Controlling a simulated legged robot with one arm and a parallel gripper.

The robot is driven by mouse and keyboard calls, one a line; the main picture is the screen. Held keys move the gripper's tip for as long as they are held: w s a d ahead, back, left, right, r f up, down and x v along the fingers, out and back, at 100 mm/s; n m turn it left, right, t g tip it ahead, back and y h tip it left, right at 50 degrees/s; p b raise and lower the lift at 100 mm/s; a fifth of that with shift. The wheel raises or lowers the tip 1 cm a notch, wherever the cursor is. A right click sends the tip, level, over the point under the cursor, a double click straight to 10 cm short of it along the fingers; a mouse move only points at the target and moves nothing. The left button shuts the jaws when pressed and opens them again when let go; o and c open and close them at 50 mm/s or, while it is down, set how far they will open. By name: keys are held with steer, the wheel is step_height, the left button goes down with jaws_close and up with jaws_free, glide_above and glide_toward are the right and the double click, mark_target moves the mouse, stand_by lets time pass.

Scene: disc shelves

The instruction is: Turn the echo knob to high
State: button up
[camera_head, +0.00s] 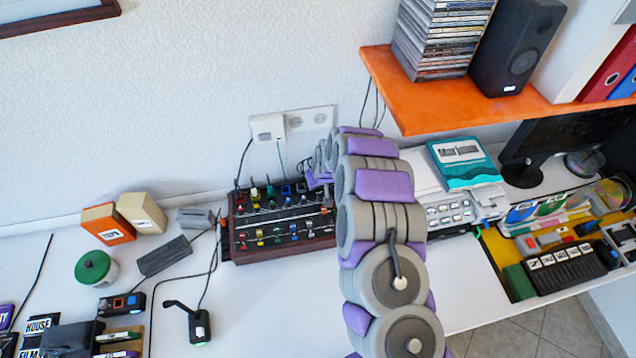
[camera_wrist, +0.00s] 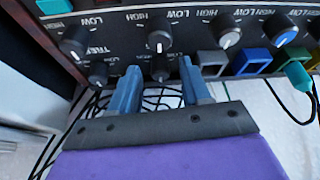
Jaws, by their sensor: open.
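The black mixer (camera_head: 280,220) with several coloured knobs stands against the wall in the head view. In the wrist view its black panel (camera_wrist: 110,22) carries knobs with HIGH and LOW labels. I cannot read which knob is the echo knob. My gripper (camera_wrist: 158,82) is open, its two blue-grey fingers either side of a small black lower knob (camera_wrist: 160,66). I cannot tell if they touch it. A knob with a white pointer (camera_wrist: 159,41) sits just above it, and another black knob (camera_wrist: 75,41) is to the left. In the head view my arm hides the mixer's right end.
In the wrist view, grey (camera_wrist: 211,62) and blue (camera_wrist: 251,60) blocks and a teal plug (camera_wrist: 298,76) are right of the fingers. Cables lie below the panel. In the head view, an orange shelf (camera_head: 420,108) overhangs at right.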

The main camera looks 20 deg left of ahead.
steer(key=shift+c, duration=0.3)
jaws_close()
steer(key=p, duration=0.4)
steer(key=shift+r+m, duration=0.25)
steer(key=shift+m, duration=0.15)
steer(key=m+p, duration=0.1)
steer(key=p, duration=0.6)
steer(key=shift+w+a+r+h+p, duration=0.1)
steer(key=shift+h+p, duration=0.2)
steer(key=shift+h, duration=0.1)
steer(key=m+p, duration=0.1)
steer(key=p, duration=0.5)
steer(key=shift+a+m+t, duration=0.1)
steer(key=shift+m+t, duration=0.2)
steer(key=shift+s+f+m+h+p, duration=0.3)
steer(key=shift+m+p, duration=0.1)
steer(key=shift+p, duration=0.5)
steer(key=shift+w, duration=0.1)
steer(key=shift+m, duration=0.3)
